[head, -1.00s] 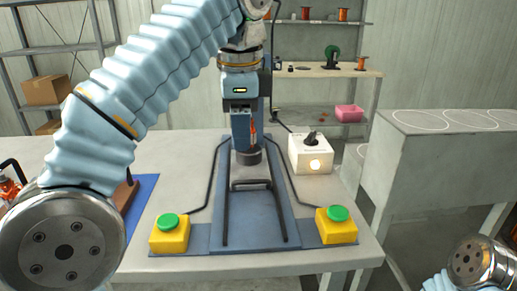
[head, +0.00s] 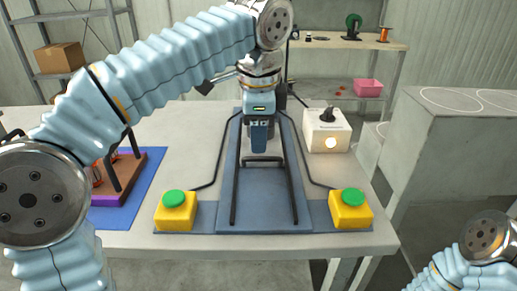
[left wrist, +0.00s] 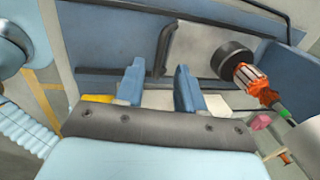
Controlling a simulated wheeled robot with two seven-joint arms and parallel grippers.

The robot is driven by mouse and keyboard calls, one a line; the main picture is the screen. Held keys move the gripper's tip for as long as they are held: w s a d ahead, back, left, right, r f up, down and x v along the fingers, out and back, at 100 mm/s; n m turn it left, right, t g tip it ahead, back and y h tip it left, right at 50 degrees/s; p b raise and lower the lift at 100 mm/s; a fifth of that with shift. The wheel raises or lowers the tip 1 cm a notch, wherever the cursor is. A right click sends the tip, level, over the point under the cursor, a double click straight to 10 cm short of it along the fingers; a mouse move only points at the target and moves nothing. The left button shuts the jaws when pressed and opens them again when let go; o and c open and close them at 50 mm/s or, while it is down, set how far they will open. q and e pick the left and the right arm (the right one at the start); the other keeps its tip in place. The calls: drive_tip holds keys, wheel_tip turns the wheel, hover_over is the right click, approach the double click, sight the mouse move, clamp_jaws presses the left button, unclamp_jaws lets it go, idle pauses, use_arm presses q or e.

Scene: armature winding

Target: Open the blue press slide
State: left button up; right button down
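The blue press slide (head: 243,205) lies on the table, with dark rails along it and a dark crossbar handle (head: 262,159) between them. The handle also shows in the left wrist view (left wrist: 164,48). My left gripper (head: 259,150) points down just over the handle. In the left wrist view its two blue fingers (left wrist: 160,82) stand apart with nothing held between them, and the handle lies beyond the gap. An armature with copper windings (left wrist: 252,80) stands on a dark round seat (left wrist: 233,59); in the head view my gripper hides it. My right gripper is out of view.
Yellow boxes with green buttons stand at the slide's front left (head: 175,212) and front right (head: 350,209). A white control box (head: 326,131) with a lit lamp is behind on the right. A brown block (head: 125,180) sits on a blue mat (head: 140,205) at left.

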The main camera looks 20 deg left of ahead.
sight(258, 160)
use_arm(q)
drive_tip(key=shift+w+a+f+b, duration=0.1)
drive_tip(key=shift+w+f+b, duration=0.1)
drive_tip(key=shift+f, duration=1)
drive_tip(key=shift+w+f+b, duration=0.15)
drive_tip(key=shift+w+f, duration=0.05)
drive_tip(key=shift+f, duration=0.95)
drive_tip(key=shift+c, duration=0.5)
clamp_jaws()
